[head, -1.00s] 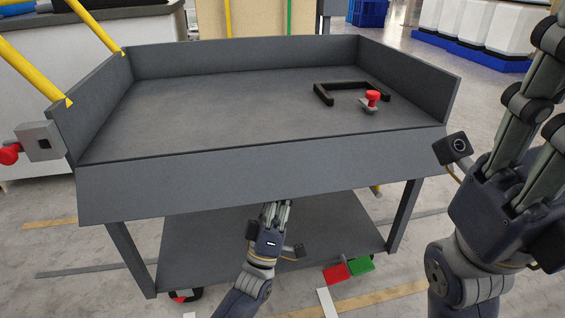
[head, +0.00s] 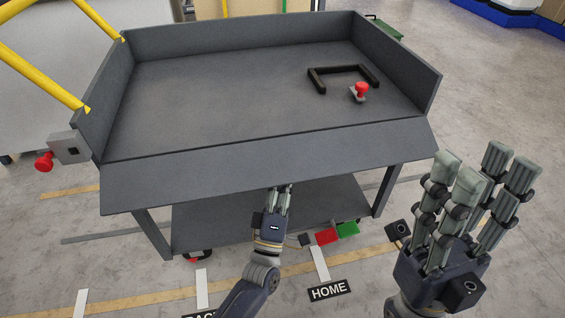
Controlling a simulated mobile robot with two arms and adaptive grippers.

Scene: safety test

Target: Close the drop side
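The grey cart's drop side (head: 270,165) is the long front panel. It is folded down and slopes outward from the tray's front edge. My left gripper (head: 279,188) is below the panel near its middle, with its fingertips at the lower edge. Whether they touch it, and how far they are open, I cannot tell. My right gripper (head: 487,168) is raised to the right of the cart, fingers spread, open and empty. A grey latch block (head: 70,147) with a red knob (head: 44,161) is on the cart's left end.
In the tray (head: 220,95) lie a black U-shaped handle (head: 343,75) and a red-knobbed grey fitting (head: 360,91). A lower shelf (head: 230,215) lies under it. Red (head: 327,236) and green pedals (head: 348,230) are low in front. Yellow bars (head: 45,65) rise at left.

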